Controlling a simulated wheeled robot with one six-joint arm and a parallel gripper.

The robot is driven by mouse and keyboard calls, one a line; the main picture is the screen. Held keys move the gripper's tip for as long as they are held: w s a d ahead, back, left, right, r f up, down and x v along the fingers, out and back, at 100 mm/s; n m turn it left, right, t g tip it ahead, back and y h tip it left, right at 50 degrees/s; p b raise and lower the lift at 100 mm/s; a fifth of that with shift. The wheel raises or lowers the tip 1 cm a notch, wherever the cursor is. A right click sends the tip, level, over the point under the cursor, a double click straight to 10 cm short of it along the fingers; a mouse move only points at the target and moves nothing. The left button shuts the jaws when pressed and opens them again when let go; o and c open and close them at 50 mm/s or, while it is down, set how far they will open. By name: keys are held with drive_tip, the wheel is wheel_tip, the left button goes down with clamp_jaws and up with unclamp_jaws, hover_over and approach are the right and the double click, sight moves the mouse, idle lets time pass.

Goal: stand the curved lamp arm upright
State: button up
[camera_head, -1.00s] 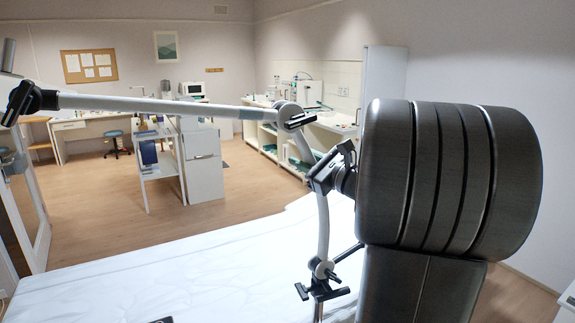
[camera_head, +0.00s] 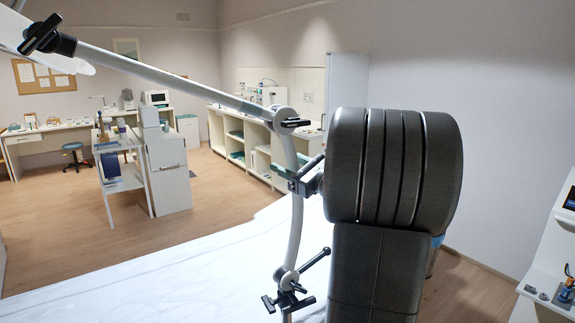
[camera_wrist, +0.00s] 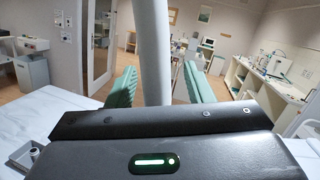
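The curved lamp arm (camera_head: 297,220) is a grey-white bowed tube. It stands close to upright between an upper joint (camera_head: 285,117) and a lower joint (camera_head: 287,279) with black handles. A long straight white bar (camera_head: 170,77) slopes up to the left from the upper joint. My gripper (camera_head: 287,172) is beside the middle of the curved arm. In the wrist view a pale tube (camera_wrist: 152,55) passes between its two green fingers. The fingers are apart; the tube looks close to the left one, with a gap at the right one. Contact cannot be made out.
A white-covered couch (camera_head: 170,270) lies below the lamp. A white cabinet (camera_head: 167,170) and shelving (camera_head: 250,145) stand behind. A white stand with small devices (camera_head: 545,290) is at the right edge. The wood floor (camera_head: 80,225) is clear at left.

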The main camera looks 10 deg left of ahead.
drive_tip(key=shift+f, duration=0.1)
drive_tip(key=shift+s+d, duration=0.1)
drive_tip(key=b+v, duration=0.3)
drive_tip(key=v, duration=1)
drive_tip(key=shift+d+b, duration=0.2)
drive_tip(key=shift+b, duration=0.1)
drive_tip(key=shift+a, duration=0.15)
drive_tip(key=p+x, duration=0.3)
drive_tip(key=x, duration=1)
drive_tip(key=shift+a+p, duration=0.3)
